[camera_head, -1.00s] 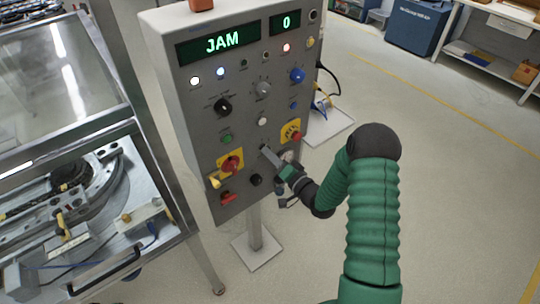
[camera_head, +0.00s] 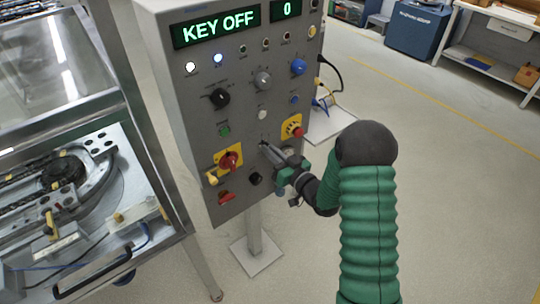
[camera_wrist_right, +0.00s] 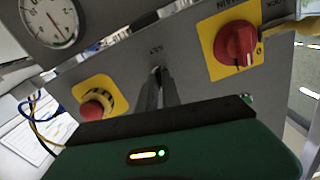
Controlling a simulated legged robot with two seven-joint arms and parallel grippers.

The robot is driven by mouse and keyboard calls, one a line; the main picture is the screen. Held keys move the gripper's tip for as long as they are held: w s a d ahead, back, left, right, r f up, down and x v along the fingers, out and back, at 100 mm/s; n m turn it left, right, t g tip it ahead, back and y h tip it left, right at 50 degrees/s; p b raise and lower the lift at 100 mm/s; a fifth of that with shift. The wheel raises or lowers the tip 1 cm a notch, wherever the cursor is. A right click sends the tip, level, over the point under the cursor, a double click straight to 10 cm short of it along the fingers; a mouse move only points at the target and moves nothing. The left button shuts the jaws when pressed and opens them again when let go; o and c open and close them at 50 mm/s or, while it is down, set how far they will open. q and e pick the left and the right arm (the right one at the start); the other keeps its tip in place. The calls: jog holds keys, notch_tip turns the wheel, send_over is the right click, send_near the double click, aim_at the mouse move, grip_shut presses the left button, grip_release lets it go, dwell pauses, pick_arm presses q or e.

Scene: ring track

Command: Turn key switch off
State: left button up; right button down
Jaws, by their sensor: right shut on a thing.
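The key switch (camera_head: 263,144) is on the lower middle of the grey control panel (camera_head: 180,118), mostly hidden by my right gripper (camera_head: 266,149). In the right wrist view, the gripper's fingers (camera_wrist_right: 157,88) are close together at the key switch (camera_wrist_right: 156,71), under a label reading KEY that appears upside down. The fingers are shut on the key, whose own shape is barely visible between them. The panel's green display (camera_head: 216,26) reads KEY OFF. My left gripper is not in view.
A red emergency stop on yellow (camera_head: 296,130) sits right of the key switch, and a red rotary switch on yellow (camera_head: 229,161) sits left. A gauge (camera_wrist_right: 50,20) is close by in the wrist view. A glass-covered machine (camera_head: 75,190) stands left; open floor lies right.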

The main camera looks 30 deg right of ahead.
jog(key=shift+s+f+n+b, duration=0.1)
jog(key=shift+f+n+b, duration=0.2)
jog(key=shift+n+b, duration=0.55)
jog(key=shift+n, duration=0.25)
jog(key=c, duration=1.5)
grip_release()
jog(key=shift+r, duration=0.15)
jog(key=shift+c, duration=0.2)
jog(key=s+d, duration=0.1)
jog(key=s, duration=1.5)
jog(key=shift+s+d+p, duration=0.3)
jog(key=shift+s, duration=0.05)
